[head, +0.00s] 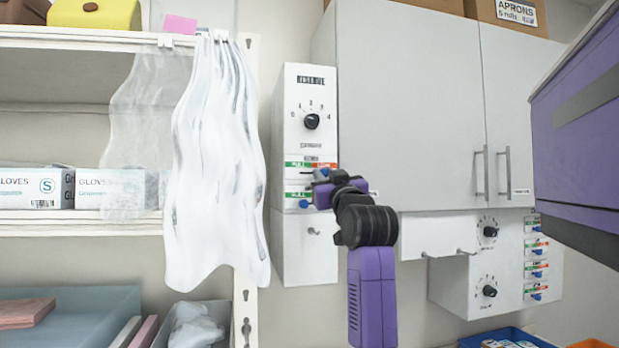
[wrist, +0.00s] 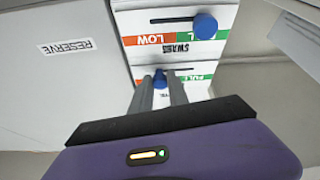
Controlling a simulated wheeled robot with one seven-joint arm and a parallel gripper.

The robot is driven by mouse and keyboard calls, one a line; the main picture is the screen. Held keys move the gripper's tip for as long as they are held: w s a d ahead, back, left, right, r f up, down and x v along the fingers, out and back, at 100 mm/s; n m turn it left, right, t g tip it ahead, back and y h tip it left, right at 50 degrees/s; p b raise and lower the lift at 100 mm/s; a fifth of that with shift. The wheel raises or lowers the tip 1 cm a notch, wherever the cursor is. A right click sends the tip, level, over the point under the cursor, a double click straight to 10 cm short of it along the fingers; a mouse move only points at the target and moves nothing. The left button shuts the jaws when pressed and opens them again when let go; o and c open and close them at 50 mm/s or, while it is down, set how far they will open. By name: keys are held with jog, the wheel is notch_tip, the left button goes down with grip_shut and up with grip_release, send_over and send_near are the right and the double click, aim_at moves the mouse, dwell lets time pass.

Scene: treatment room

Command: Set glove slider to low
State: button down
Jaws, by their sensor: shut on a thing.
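My gripper (head: 322,190) is at the white wall dispenser (head: 309,90), at its upper slider. In the wrist view, my gripper's fingers (wrist: 160,86) are shut on a blue slider knob (wrist: 159,75). This knob stands towards the orange end of its slot, away from the green FULL end (wrist: 197,78). The slider's name label is mostly hidden by the fingers, so I cannot read it in full. The picture is turned over in the wrist view. A second blue knob (wrist: 205,26), on the slider marked SWABS, stands at its green end; it also shows in the head view (head: 303,204).
A dial (head: 311,121) is above the sliders. Glove boxes (head: 35,187) stand on the left shelf.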

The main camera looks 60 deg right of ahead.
jog(key=shift+s+d, duration=0.2)
jog(key=shift+s, duration=0.05)
jog(key=c, duration=1.3)
grip_release()
jog(key=shift+d, duration=0.1)
jog(key=shift+s+a+f, duration=0.1)
jog(key=shift+a, duration=0.15)
jog(key=b+v, duration=0.3)
jog(key=v, duration=0.4)
jog(key=shift+s+a+f, duration=0.1)
jog(key=shift+a, duration=0.05)
